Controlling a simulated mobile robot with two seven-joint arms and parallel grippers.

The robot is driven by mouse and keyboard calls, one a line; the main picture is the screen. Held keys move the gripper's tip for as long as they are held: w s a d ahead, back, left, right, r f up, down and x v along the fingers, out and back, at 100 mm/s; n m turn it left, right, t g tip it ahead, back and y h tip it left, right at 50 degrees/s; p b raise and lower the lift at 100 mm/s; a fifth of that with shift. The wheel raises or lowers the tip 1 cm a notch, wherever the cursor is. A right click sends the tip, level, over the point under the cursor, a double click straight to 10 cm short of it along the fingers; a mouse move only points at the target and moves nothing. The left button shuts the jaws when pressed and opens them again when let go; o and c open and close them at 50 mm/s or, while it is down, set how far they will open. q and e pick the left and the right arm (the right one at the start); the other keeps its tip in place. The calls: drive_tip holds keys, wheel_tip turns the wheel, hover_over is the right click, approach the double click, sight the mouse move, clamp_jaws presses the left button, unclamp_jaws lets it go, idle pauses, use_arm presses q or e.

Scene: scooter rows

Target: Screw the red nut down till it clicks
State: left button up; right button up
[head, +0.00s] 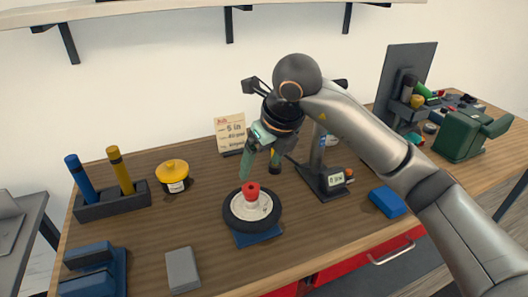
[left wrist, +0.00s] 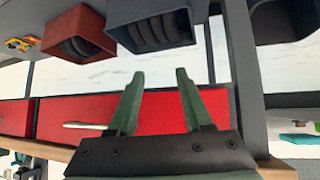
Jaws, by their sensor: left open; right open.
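The red nut (head: 251,189) sits at the centre of a small wheel with a black tyre and pale hub (head: 240,210). The wheel lies flat on a blue base (head: 258,238) on the wooden bench. My right gripper (head: 247,172) hangs just above the nut, slightly left of it, with a green finger pointing down.
A yellow-lidded pot (head: 172,175), a holder with blue and yellow handles (head: 105,207) and a grey block (head: 182,270) stand left. A dark stand with a display (head: 325,183) and a blue box (head: 388,201) are right. Red drawers (left wrist: 70,120) face the left wrist.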

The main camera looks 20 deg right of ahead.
sight(250, 190)
drive_tip(key=p+x, duration=0.1)
drive_tip(key=x, duration=0.9)
drive_tip(key=shift+a+r, duration=0.1)
